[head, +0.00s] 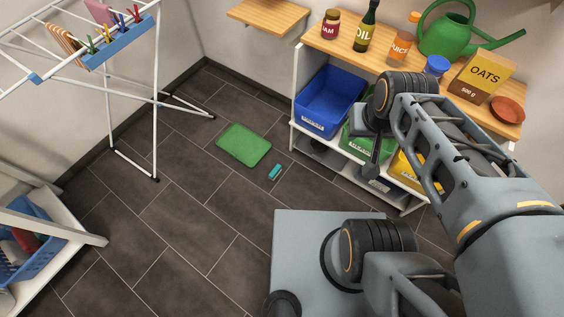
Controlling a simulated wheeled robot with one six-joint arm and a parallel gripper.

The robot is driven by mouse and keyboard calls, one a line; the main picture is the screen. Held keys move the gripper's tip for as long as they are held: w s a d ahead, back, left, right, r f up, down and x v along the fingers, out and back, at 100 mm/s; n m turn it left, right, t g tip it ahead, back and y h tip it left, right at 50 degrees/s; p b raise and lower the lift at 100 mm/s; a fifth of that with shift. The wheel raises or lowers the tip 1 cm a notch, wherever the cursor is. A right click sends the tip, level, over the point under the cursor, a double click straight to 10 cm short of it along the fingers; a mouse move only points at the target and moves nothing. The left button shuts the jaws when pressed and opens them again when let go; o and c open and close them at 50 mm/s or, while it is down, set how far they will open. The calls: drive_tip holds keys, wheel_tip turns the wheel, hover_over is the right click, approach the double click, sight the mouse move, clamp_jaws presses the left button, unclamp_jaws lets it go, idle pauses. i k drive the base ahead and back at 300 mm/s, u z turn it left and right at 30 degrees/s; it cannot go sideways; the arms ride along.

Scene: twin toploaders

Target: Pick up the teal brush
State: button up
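A small teal brush (275,172) lies on the dark tiled floor, just right of and apart from the near right corner of a green mat. My gripper (372,168) points down in front of the shelf unit, to the right of the brush and well apart from it. It shows small and dark, partly behind my own arm, so I cannot see whether its fingers are apart. Nothing visible hangs from it.
The green mat (244,145) lies flat on the floor. A shelf unit (297,85) with blue, green and yellow bins stands right. A white drying rack (155,90) stands left, and a low white shelf with a blue basket (35,225) at lower left. Floor around the brush is clear.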

sight(277, 169)
drive_tip(key=u, duration=0.35)
drive_tip(key=i, duration=0.7)
drive_tip(key=u, duration=0.9)
drive_tip(key=i, duration=0.3)
drive_tip(key=u, duration=0.3)
